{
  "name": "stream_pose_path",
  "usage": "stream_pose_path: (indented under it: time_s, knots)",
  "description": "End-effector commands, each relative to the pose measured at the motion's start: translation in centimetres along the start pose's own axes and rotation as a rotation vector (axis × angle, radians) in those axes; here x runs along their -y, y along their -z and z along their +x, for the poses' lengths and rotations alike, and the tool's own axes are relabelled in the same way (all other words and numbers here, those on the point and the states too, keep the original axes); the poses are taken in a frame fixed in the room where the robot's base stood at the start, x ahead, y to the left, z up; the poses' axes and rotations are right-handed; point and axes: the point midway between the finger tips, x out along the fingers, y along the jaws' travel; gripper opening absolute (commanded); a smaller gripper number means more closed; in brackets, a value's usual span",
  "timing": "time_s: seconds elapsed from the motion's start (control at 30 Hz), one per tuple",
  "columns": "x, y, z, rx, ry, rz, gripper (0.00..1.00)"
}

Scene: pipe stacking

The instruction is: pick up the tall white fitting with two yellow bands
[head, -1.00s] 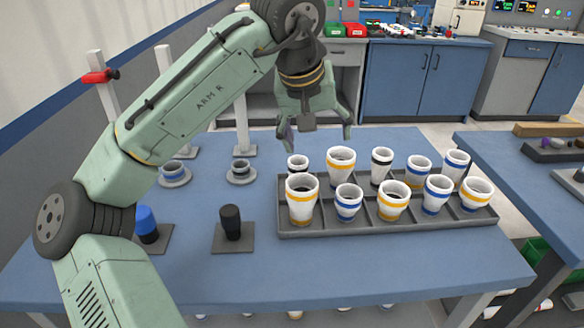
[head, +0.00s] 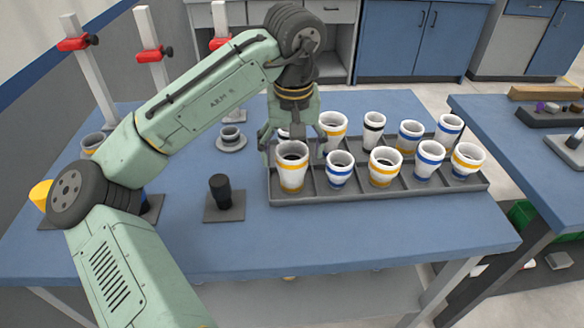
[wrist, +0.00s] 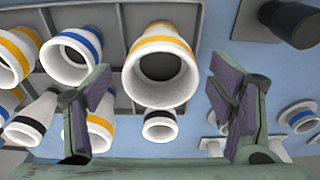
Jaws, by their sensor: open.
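The tall white fitting (head: 292,178) with yellow bands stands upright in the front left compartment of the grey tray (head: 380,196). In the wrist view the fitting (wrist: 158,88) shows its dark open mouth, one yellow band clear near its far end. My gripper (head: 294,146) is open and empty, its fingers around the level of the fitting's rim. In the wrist view the fingers of my gripper (wrist: 162,88) are spread to either side of the fitting, apart from it. The head view does not settle how deep the fingers are relative to the fitting.
A blue-banded fitting (head: 340,172) stands close on the right. A black-banded fitting (wrist: 160,126) is behind, partly hidden in the head view by my gripper. Several other banded fittings fill the tray. A black peg on a base (head: 221,192) stands to the left.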

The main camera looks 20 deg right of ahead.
Motion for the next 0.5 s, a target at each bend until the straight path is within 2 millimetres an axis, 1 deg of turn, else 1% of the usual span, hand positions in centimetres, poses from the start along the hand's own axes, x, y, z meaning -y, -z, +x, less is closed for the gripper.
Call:
stream_pose_path:
  time_s: [0.13, 0.37, 0.5]
  knots:
    - [0.1, 0.0, 1.4, -0.002, 0.002, -0.001, 0.77]
    - [0.1, 0.0, 1.6, -0.002, 0.001, -0.001, 0.77]
    - [0.1, 0.0, 1.6, -0.002, 0.001, -0.001, 0.69]
